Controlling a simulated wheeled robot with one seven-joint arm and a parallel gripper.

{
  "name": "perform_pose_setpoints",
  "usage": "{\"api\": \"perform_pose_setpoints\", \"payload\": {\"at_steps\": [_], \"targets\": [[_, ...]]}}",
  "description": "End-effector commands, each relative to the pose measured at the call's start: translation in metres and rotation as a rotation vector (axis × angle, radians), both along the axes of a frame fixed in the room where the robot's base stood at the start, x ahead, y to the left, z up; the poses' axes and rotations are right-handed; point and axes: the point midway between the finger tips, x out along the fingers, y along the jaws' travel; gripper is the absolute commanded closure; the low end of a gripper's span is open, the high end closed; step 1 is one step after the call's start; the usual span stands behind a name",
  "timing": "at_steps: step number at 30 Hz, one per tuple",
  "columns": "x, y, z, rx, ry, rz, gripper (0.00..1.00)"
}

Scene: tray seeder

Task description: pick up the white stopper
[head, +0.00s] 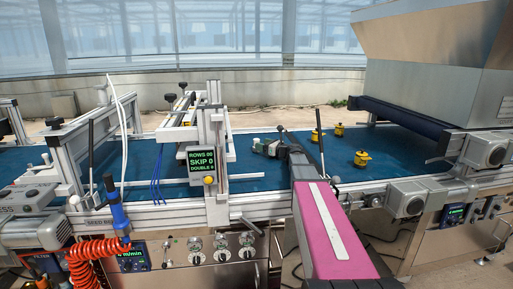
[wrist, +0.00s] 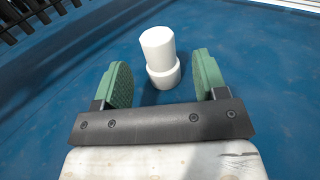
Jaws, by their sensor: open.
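The white stopper (wrist: 160,57) stands on the blue belt in the wrist view, a narrower cylinder above a wider base. My gripper (wrist: 162,82) is open, with green padded fingers on either side of the stopper's lower part in the picture. The stopper appears just beyond or between the fingertips, and I cannot tell the exact depth. No contact with either finger shows.
The blue belt (head: 270,178) runs across the machine. Yellow knobbed pieces (head: 361,158) stand on it to the right. A metal frame with a display (head: 201,158) rises to the left, and a large hopper (head: 435,60) stands at right. A dark comb-like edge (wrist: 30,12) is at the wrist view's upper left.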

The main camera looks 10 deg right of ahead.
Motion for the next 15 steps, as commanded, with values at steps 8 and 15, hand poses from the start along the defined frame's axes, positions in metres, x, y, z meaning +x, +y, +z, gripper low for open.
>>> {"api": "perform_pose_setpoints", "payload": {"at_steps": [8,15], "targets": [[0.022,0.020,0.000,0.000,0.000,0.002,0.34],[0.045,0.042,0.000,0.001,0.001,0.000,0.34]]}}
